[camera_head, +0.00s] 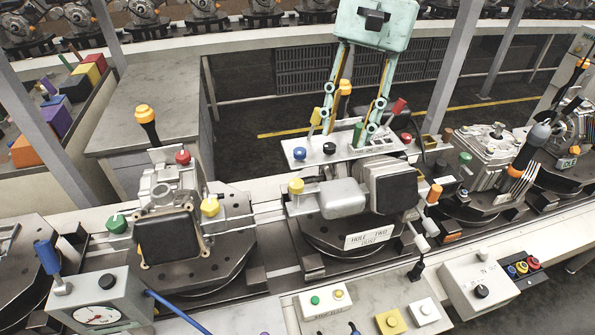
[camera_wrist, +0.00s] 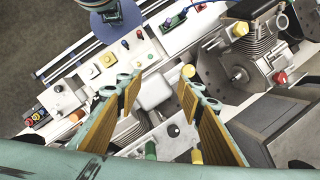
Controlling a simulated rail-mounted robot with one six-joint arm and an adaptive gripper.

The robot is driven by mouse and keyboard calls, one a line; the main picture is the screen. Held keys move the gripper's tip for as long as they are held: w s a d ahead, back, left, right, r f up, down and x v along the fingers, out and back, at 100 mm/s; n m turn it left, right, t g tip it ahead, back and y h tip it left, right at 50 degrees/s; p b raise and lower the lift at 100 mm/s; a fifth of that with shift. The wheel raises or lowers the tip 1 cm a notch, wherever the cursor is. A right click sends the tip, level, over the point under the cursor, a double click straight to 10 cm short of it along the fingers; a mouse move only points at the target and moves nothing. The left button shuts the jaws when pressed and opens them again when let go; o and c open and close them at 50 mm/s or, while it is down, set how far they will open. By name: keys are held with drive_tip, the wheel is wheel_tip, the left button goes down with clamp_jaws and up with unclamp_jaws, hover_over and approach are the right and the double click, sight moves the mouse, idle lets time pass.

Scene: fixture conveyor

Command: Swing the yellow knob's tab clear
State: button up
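A yellow knob (camera_head: 296,186) stands at the left front of the middle fixture, beside a grey rounded block (camera_head: 342,198). In the wrist view the yellow knob (camera_wrist: 188,70) shows near the tip of the right-hand finger. Another yellow knob (camera_head: 210,206) is on the left engine, also in the wrist view (camera_wrist: 240,28). I cannot make out a tab on either knob. My gripper (camera_head: 349,126) points down above the middle fixture's white plate, behind the first yellow knob. In the wrist view my gripper (camera_wrist: 160,88) has its fingers wide apart with nothing held between them.
The white plate (camera_head: 308,167) carries a blue knob (camera_head: 300,153), a black knob (camera_head: 329,148) and a green cylinder (camera_head: 358,133) close around my fingers. A yellow upright handle (camera_head: 315,117) and a red handle (camera_head: 399,106) stand nearby. A button panel (camera_head: 366,311) lies in front.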

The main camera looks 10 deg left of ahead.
sight(296, 182)
drive_tip(key=w+a+f+g+p, duration=0.1)
drive_tip(key=w+a+f+p, duration=0.1)
drive_tip(key=a, duration=0.6)
drive_tip(key=w+p, duration=0.1)
drive_tip(key=w, duration=0.1)
drive_tip(key=shift+w+a+f+m+g, duration=0.15)
drive_tip(key=shift+w+f+m+g, duration=0.15)
drive_tip(key=shift+f+m+g, duration=0.1)
drive_tip(key=shift+f, duration=0.1)
drive_tip(key=shift+p+x, duration=0.7)
drive_tip(key=shift+x, duration=6.1)
drive_tip(key=shift+c, duration=0.7)
drive_tip(key=shift+w, duration=0.1)
drive_tip(key=c, duration=0.7)
